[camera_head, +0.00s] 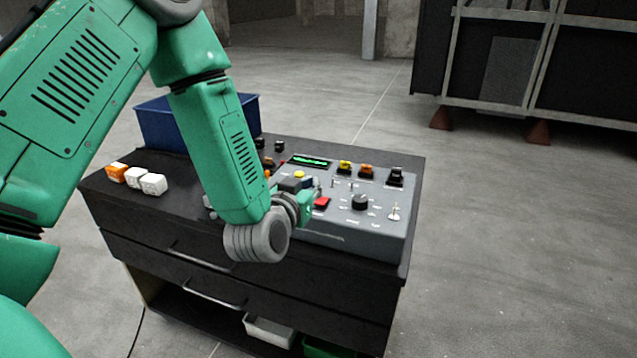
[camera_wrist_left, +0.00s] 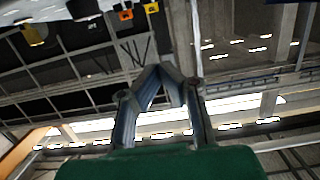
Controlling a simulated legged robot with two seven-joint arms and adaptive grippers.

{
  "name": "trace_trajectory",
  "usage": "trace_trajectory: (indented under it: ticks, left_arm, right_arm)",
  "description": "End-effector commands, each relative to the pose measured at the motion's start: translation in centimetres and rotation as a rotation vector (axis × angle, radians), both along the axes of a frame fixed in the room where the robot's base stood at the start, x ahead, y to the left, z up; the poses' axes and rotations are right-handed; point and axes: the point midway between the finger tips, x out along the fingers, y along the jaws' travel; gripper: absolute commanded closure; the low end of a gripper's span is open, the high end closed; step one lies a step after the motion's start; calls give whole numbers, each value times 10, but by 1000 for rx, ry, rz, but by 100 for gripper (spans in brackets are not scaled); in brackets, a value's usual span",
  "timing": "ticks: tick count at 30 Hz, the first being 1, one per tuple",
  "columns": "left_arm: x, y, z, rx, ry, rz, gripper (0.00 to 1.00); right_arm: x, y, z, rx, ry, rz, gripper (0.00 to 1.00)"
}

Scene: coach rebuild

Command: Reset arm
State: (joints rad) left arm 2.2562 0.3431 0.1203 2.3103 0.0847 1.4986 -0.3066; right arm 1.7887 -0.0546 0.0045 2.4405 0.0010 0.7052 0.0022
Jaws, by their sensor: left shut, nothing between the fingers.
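My green left arm reaches in from the left in the head view and crosses the front of a grey control panel. My left gripper (camera_head: 306,202) is at the panel's left part, close to a red button (camera_head: 321,203), partly hidden behind my wrist. I cannot tell whether it touches the panel. In the left wrist view the fingers (camera_wrist_left: 165,75) meet at their tips with nothing between them. The control panel (camera_head: 345,236) has a black knob (camera_head: 360,202), small switches and a lit green display (camera_head: 310,161). My right gripper is not in view.
The panel sits on a black drawer cabinet (camera_head: 330,290). A blue bin (camera_head: 165,130) stands at its back left, and orange and white blocks (camera_head: 153,184) lie on its left side. Concrete floor (camera_head: 520,250) is clear to the right. A dark framed structure (camera_head: 590,80) stands behind.

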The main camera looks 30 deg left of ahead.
Motion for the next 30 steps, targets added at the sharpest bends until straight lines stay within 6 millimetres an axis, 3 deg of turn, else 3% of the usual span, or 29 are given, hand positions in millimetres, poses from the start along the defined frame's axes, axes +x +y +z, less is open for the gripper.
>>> trace_trajectory:
  ticks: [6,23,26,29,30]
  left_arm:
    - [-14,-3,6,1,-1,0,100]
    - [-14,-4,5,1,2,-1,100]
    - [-18,-8,-11,-4,46,-19,100]
    - [-32,-21,-53,-19,164,-63,100]
    - [-42,-28,-76,-28,232,-86,100]
  right_arm:
    - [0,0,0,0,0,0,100]
    - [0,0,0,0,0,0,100]
    - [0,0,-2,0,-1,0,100]
    - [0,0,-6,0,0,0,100]
    - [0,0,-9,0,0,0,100]
